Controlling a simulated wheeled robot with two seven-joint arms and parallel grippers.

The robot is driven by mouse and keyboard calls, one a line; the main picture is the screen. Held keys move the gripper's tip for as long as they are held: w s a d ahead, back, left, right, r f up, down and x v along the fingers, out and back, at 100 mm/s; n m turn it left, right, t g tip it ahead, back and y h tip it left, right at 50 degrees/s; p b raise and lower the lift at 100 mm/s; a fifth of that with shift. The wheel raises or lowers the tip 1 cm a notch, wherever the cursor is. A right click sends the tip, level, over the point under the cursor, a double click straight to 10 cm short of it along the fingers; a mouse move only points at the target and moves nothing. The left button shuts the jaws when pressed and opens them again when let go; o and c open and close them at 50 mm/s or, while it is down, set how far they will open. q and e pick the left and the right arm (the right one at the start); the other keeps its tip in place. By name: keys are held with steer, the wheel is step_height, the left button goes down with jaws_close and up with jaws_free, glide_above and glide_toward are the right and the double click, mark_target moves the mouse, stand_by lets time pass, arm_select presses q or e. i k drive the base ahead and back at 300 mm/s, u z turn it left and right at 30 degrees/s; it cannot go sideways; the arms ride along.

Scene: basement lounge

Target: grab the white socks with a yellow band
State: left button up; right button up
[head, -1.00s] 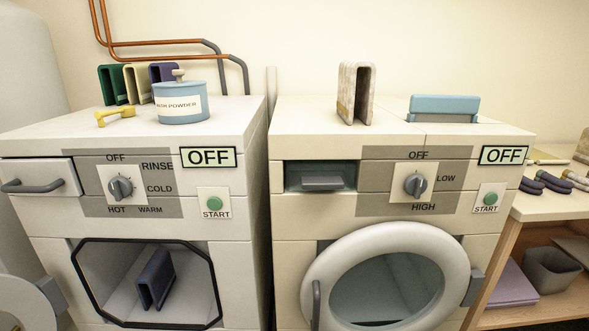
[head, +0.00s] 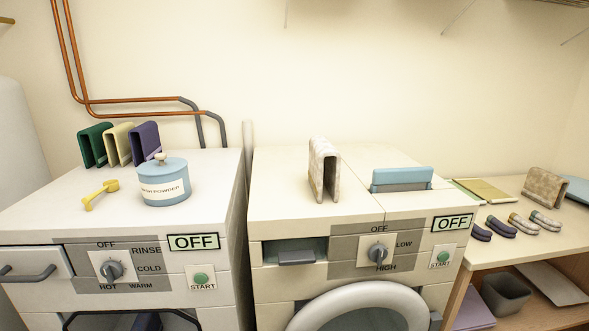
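Neither of my grippers is in view.
The wooden table (head: 492,255) also bears a folded mottled cloth (head: 545,187) behind the socks and a flat yellow-green item (head: 484,190). A dryer (head: 285,212) stands left of it, and a washer (head: 70,210) further left. A grey bin (head: 506,293) stands below the tabletop.

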mark_target(524, 226)
steer(key=z, duration=1.85)
steer(key=i, duration=0.35)
steer(key=z, duration=0.65)
steer(key=i, duration=0.9)
steer(key=z, duration=0.15)
